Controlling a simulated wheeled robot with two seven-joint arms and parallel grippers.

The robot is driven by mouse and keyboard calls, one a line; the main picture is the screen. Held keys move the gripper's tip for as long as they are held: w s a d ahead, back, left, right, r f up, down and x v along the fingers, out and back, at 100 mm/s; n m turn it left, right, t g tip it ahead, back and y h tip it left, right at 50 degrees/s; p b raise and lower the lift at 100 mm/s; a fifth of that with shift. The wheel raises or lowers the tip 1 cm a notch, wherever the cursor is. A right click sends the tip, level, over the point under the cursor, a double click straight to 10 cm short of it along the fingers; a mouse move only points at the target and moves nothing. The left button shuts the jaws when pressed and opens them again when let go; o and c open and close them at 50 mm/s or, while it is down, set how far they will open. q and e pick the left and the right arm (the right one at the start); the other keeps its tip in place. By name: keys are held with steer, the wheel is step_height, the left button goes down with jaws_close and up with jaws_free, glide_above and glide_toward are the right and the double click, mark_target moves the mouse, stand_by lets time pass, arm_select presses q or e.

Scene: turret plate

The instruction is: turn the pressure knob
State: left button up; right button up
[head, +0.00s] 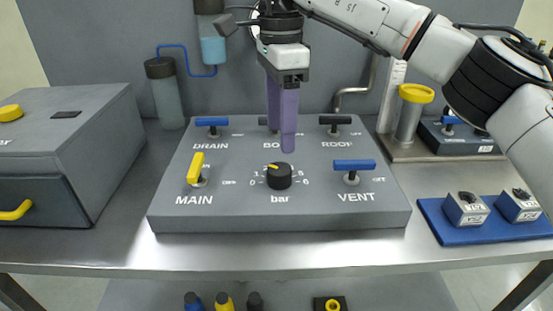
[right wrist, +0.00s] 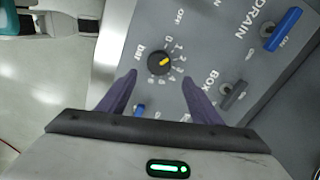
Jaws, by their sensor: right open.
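The pressure knob (head: 279,176) is a black dial with a yellow pointer, at the front middle of the grey control panel (head: 240,222), above the word "bar". Its scale is numbered 0 to 6. In the head view the pointer aims up and left, near the low numbers. My right gripper (head: 288,150) points down just above and behind the knob, with purple fingers. In the right wrist view its fingers (right wrist: 160,95) are apart, and the knob (right wrist: 161,62) shows beyond the gap between the tips, with nothing held. My left gripper is in neither view.
The yellow MAIN handle (head: 196,168) is left of the knob and the blue VENT handle (head: 354,167) right. Behind are the blue DRAIN handle (head: 211,122) and black ROOF handle (head: 335,121). A blue mat (head: 460,236) with two small blocks lies right. A grey drawer box (head: 60,150) stands left.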

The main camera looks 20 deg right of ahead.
mark_target(280, 169)
step_height(280, 169, down, 9)
steer(key=shift+s+f, duration=0.1)
steer(key=shift+s, duration=0.05)
steer(key=c, duration=1.1)
steer(key=shift+o, duration=0.2)
steer(key=shift+m, duration=0.4)
steer(key=m+p, duration=0.1)
steer(key=m, duration=0.9)
steer(key=shift+m, duration=0.4)
